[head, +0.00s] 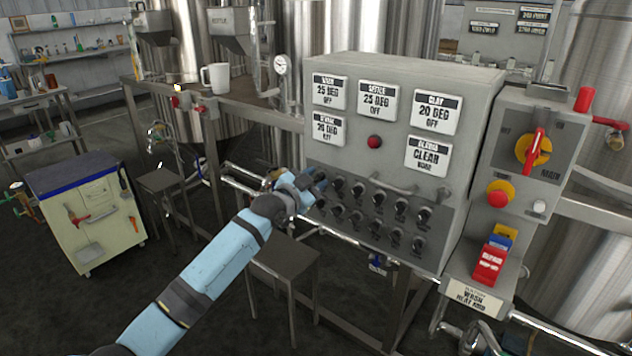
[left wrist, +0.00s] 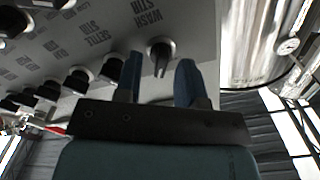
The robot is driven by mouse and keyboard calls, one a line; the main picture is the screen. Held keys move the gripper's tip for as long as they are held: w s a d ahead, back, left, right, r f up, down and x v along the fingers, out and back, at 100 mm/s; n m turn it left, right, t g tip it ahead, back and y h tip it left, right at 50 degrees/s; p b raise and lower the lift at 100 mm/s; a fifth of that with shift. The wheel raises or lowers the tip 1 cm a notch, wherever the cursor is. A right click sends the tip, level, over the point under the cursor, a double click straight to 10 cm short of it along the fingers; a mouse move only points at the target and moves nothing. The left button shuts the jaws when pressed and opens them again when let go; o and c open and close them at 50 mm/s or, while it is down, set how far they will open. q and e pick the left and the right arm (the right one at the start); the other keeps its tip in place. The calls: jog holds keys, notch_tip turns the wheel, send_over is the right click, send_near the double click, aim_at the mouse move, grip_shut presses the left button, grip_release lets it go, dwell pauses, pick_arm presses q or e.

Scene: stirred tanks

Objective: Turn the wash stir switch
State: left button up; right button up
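The grey control panel (head: 345,222) carries rows of black rotary knobs under white display plates. In the left wrist view, upside down, the wash stir switch (left wrist: 161,56) is a dark knob with a pointer, beside its printed "WASH STIR" label. My left gripper (left wrist: 159,76) is open, with one blue finger on each side of this knob in the picture; I cannot tell whether either touches it. In the head view, my left gripper (head: 317,182) is at the left end of the knob rows and hides the switch. My right gripper is not in view.
Other knobs (head: 358,190) sit close by on the panel. A red lamp (head: 375,142) is above them. At right is a box with a red-and-yellow rotary switch (head: 533,149). A stool (head: 285,257) stands below my left arm, and steel tanks stand behind.

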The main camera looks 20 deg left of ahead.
pick_arm(q)
jog(key=shift+w+d, duration=0.1)
jog(key=shift+w, duration=0.3)
grip_shut()
